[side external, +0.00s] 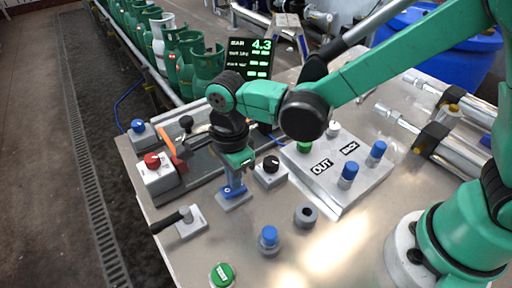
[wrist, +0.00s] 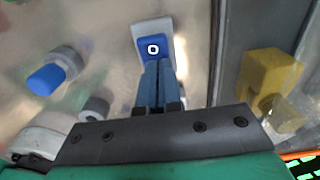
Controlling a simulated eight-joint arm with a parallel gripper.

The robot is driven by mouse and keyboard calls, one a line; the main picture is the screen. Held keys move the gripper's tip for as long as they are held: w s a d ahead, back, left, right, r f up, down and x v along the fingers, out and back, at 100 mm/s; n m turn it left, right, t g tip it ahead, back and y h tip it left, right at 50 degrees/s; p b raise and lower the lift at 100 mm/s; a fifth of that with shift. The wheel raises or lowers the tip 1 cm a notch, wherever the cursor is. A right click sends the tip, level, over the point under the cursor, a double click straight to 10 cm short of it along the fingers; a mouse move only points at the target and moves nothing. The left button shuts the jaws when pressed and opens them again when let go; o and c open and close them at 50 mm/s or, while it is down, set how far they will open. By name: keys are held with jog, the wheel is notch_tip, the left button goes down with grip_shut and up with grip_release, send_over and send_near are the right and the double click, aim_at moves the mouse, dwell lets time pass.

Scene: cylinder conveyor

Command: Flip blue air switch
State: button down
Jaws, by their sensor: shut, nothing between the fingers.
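The blue air switch (wrist: 153,46) is a blue rocker with a white ring mark on a light grey base. In the wrist view it lies at the top middle, just beyond my fingertips. In the side view its grey base (side external: 236,202) sits on the metal table, left of centre. My gripper (side external: 233,188) points down right over it, with its fingers together and nothing between them. In the wrist view the closed blue-grey fingers (wrist: 160,66) overlap the near edge of the switch. I cannot tell whether they touch it. Part of the rocker is hidden behind them.
A black knob (side external: 271,165) stands close right of the switch, and a black-handled lever (side external: 181,220) lies to its left. A red button box (side external: 154,168) is further left. The OUT/BACK panel (side external: 335,165) with several knobs stands right. A blue knob (side external: 268,238) is nearer the camera.

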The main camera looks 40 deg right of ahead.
jog(key=d+r, duration=0.3)
jog(key=r, duration=1)
jog(key=shift+r, duration=0.4)
jog(key=s+d+f+n+t, duration=0.1)
jog(key=d+n+t, duration=0.2)
jog(key=d+n, duration=0.4)
jog(key=s+d+f+n+t, duration=0.2)
jog(key=d+n+t, duration=0.2)
jog(key=d+n, duration=0.3)
jog(key=n, duration=0.4)
jog(key=shift+s+d+f, duration=0.15)
jog(key=shift+s+d, duration=0.1)
jog(key=shift+s, duration=0.05)
